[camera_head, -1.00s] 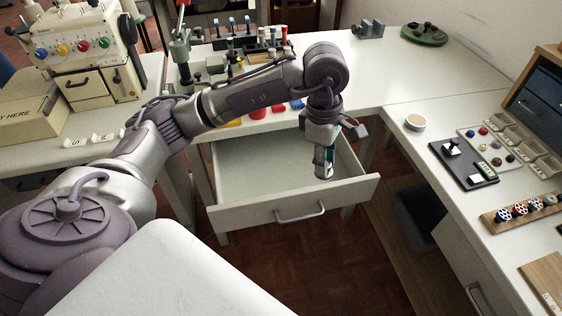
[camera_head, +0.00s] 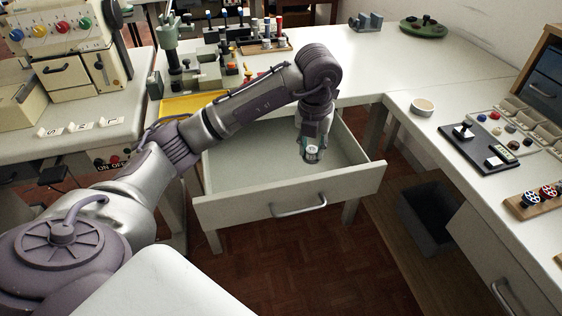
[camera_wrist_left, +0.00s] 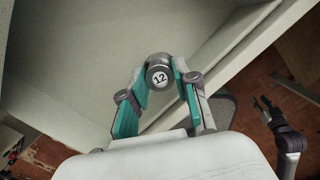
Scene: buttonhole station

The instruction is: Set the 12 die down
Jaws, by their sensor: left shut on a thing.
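The 12 die (camera_wrist_left: 159,76) is a short grey metal cylinder with a white round label reading 12. My left gripper (camera_wrist_left: 158,92), with teal finger pads, is shut on it. In the head view my left gripper (camera_head: 311,154) points down over the open drawer (camera_head: 245,212), just behind its front panel. The drawer's pale inside shows behind the die in the wrist view. The die's gap to the drawer floor is hard to tell. A dark arm end at the right of the wrist view appears to be my right gripper (camera_wrist_left: 264,109); its finger state is unclear.
The drawer's visible floor looks bare. Behind it, the white table carries a yellow tray (camera_head: 195,104) and a rack of coloured-top tools (camera_head: 265,42). A side counter at right holds a round dish (camera_head: 422,106) and a black stand (camera_head: 475,147). A dark bin (camera_head: 428,215) stands below.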

